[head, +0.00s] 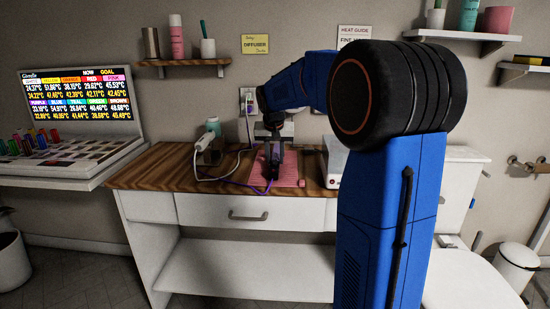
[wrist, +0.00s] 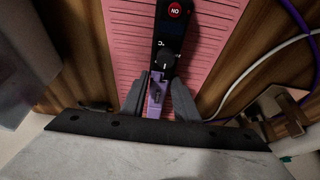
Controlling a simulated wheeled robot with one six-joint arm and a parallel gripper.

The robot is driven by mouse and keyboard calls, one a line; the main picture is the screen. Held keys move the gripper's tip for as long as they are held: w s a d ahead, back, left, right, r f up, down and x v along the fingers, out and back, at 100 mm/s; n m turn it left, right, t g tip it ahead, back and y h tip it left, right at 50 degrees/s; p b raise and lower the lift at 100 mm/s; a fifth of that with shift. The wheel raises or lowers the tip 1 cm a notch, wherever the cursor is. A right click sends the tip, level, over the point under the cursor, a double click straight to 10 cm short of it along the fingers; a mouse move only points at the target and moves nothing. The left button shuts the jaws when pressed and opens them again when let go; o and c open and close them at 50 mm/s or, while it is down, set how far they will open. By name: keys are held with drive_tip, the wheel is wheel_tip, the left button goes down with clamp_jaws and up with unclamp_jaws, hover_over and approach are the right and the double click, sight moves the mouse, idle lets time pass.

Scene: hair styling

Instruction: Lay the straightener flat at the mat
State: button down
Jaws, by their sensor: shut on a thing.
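The pink ribbed mat (head: 287,170) lies on the wooden counter, and it fills the upper part of the wrist view (wrist: 122,40). The dark straightener (wrist: 170,35) has a red ON mark, a dial and a purple end; it runs lengthwise over the mat. My gripper (wrist: 159,100) is shut on its purple end, with one finger at each side. In the head view the straightener (head: 274,173) is small and dark beneath my gripper (head: 273,140). I cannot tell whether its whole length touches the mat.
A white appliance (head: 207,142) with a white cord stands left of the mat, near a teal jar (head: 213,126). A purple cord (head: 240,184) runs across the counter (head: 150,170). A white box (head: 333,165) stands close on the right. The counter's left part is clear.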

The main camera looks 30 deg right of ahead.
drive_tip(key=shift+f, duration=0.1)
drive_tip(key=c, duration=1.4)
unclamp_jaws()
drive_tip(key=v, duration=1.2)
drive_tip(key=s+a+f+n, duration=0.1)
drive_tip(key=s+a+f, duration=0.1)
drive_tip(key=s+a, duration=0.35)
drive_tip(key=s+a+f+n+y, duration=0.1)
drive_tip(key=s+a+f, duration=0.15)
drive_tip(key=s, duration=0.55)
drive_tip(key=s+a+f+n, duration=0.2)
drive_tip(key=s+a, duration=0.1)
drive_tip(key=s, duration=0.3)
drive_tip(key=s+a+f+n, duration=0.1)
drive_tip(key=s+f, duration=0.3)
drive_tip(key=s, duration=0.1)
drive_tip(key=s+a+f+n+y, duration=0.1)
drive_tip(key=s+a+f, duration=0.1)
drive_tip(key=s+f, duration=0.3)
drive_tip(key=s+a+f+t, duration=0.1)
drive_tip(key=s+f, duration=0.3)
drive_tip(key=s, duration=0.2)
drive_tip(key=shift+s+a+f+n+y, duration=0.2)
drive_tip(key=shift+a+n+y, duration=0.1)
drive_tip(key=shift+a+n, duration=0.1)
drive_tip(key=shift+r, duration=0.1)
